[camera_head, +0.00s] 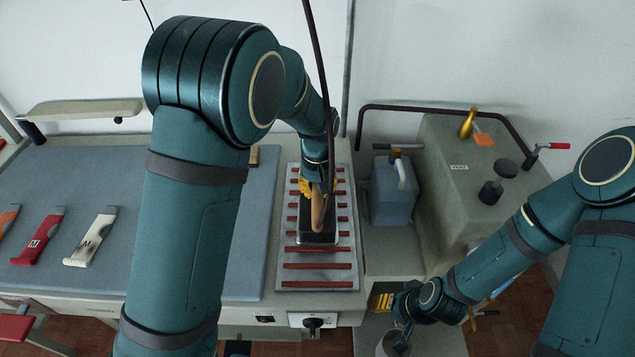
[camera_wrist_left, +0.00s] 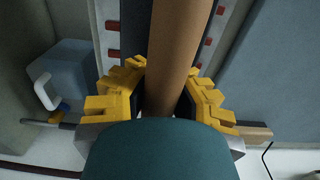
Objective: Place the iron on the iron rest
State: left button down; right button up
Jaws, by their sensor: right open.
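The iron (camera_head: 317,212) has a wooden handle and a dark body. It is over the middle of the iron rest (camera_head: 317,284), a pale plate with red bars. I cannot tell whether its base touches the bars. My left gripper (camera_head: 308,187) has yellow fingers, closed on the handle. In the left wrist view the wooden handle (camera_wrist_left: 168,65) runs between the fingers of my left gripper (camera_wrist_left: 167,82), and my own wrist hides its near end. My right gripper (camera_head: 396,340) is low at the bottom edge, away from the iron; its fingertips are hard to make out.
A blue-grey mat (camera_head: 95,200) lies left of the rest, with several labelled tools such as a red one (camera_head: 38,238). A blue water tank (camera_head: 391,192) and a grey machine housing (camera_head: 455,175) stand at right. A dark cord (camera_head: 316,50) hangs above the iron.

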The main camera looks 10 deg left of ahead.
pick_arm(q)
jog(key=shift+w+f, duration=0.15)
jog(key=shift+f, duration=0.25)
jog(key=shift+f, duration=0.15)
jog(key=c, duration=1.1)
grip_release()
jog(key=shift+c, duration=0.2)
notch_tip(320, 180, up, 12)
jog(key=shift+r+p, duration=0.1)
jog(key=shift+p, duration=0.7)
